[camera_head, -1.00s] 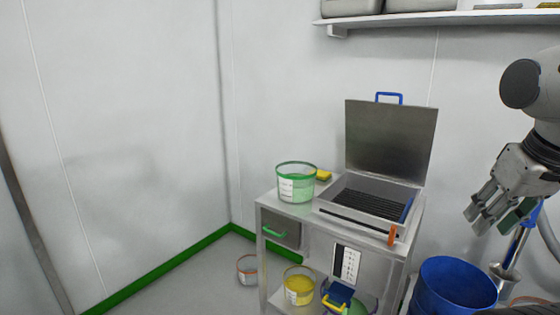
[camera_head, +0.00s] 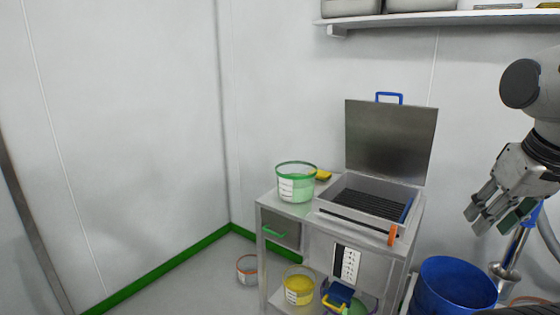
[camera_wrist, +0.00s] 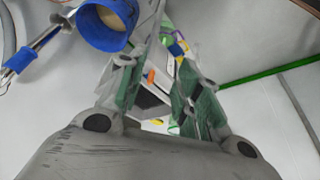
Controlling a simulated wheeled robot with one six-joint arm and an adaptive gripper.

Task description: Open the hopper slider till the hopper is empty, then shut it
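The hopper (camera_head: 325,207) is an open metal box on top of a grey cart, with dark bars across its inside. Its metal lid (camera_head: 390,138) stands upright behind it with a blue handle on top. An orange handle (camera_head: 392,235) sticks out at its front right corner and looks like the slider's; it also shows in the wrist view (camera_wrist: 151,76). I cannot tell whether material is inside or how far the slider is out. My gripper (camera_head: 488,217) is open and empty, right of the hopper and apart from it; its spread fingers also show in the wrist view (camera_wrist: 157,92).
A green-rimmed tub (camera_head: 296,188) and a yellow sponge (camera_head: 323,175) sit left of the hopper. A yellow tub (camera_head: 299,288) is on the lower shelf. A blue bin (camera_head: 455,285) stands right of the cart, below my gripper. A wall shelf (camera_head: 440,17) runs above.

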